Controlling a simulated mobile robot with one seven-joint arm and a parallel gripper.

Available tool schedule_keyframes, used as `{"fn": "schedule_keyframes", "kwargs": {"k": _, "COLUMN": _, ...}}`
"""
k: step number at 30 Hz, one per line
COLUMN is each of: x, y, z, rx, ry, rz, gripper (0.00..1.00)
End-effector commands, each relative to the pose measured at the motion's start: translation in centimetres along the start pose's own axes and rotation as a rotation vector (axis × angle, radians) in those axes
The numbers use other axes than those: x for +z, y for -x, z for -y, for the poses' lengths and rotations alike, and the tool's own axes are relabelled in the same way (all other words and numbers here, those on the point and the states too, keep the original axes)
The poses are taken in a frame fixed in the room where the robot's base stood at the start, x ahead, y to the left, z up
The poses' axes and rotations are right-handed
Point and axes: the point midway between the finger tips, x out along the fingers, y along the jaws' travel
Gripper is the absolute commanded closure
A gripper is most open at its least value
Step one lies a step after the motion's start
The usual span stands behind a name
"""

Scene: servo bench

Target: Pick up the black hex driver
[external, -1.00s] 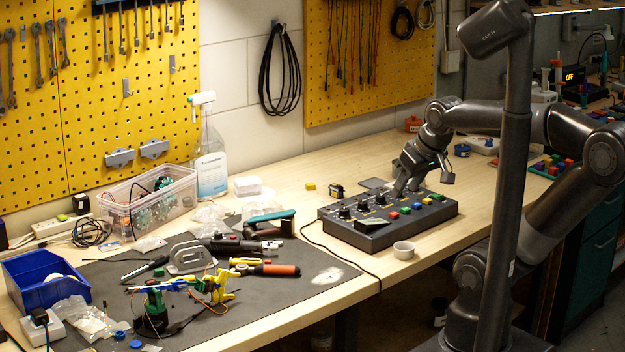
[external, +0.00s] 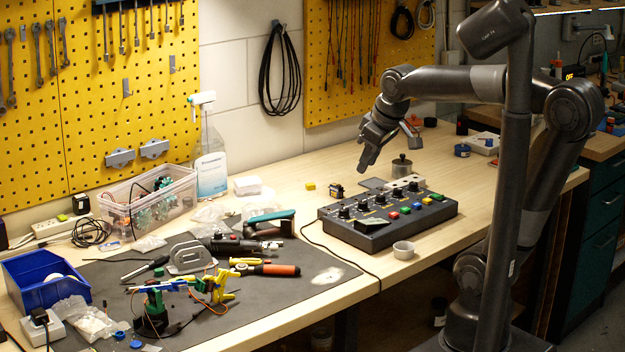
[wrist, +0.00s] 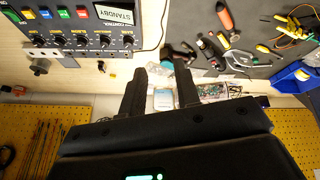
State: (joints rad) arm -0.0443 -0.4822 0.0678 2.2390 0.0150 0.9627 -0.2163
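A slim black-handled driver (external: 146,268), which looks like the hex driver, lies on the dark grey mat (external: 285,312) at the left in the external view, beside a grey bracket-like handle (external: 190,257). In the wrist view I cannot pick the driver out among the tools at upper right. My gripper (external: 364,168) hangs above the bench behind the control box, well to the right of the driver and apart from it. In the wrist view my gripper (wrist: 160,74) has its two fingers apart with nothing held between them.
A spray bottle (external: 210,160), clear bin (external: 150,197) and blue bin (external: 45,277) stand around the mat.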

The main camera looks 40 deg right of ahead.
Motion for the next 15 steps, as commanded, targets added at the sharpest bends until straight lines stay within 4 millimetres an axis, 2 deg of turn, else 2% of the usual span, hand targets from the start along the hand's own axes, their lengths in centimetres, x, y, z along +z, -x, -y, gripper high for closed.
{"fn": "schedule_keyframes", "kwargs": {"k": 1, "x": -1.9, "y": -0.3, "z": 0.4, "rx": -0.012, "ry": 0.052, "rz": 0.012, "gripper": 0.71}}
{"fn": "schedule_keyframes", "kwargs": {"k": 3, "x": -4.4, "y": -0.6, "z": 1.1, "rx": -0.029, "ry": 0.129, "rz": 0.026, "gripper": 0.71}}
{"fn": "schedule_keyframes", "kwargs": {"k": 8, "x": -9.9, "y": -2.0, "z": 2.9, "rx": -0.076, "ry": 0.303, "rz": 0.050, "gripper": 0.71}}
{"fn": "schedule_keyframes", "kwargs": {"k": 15, "x": -17.4, "y": -5.2, "z": 6.8, "rx": -0.167, "ry": 0.555, "rz": 0.069, "gripper": 0.71}}
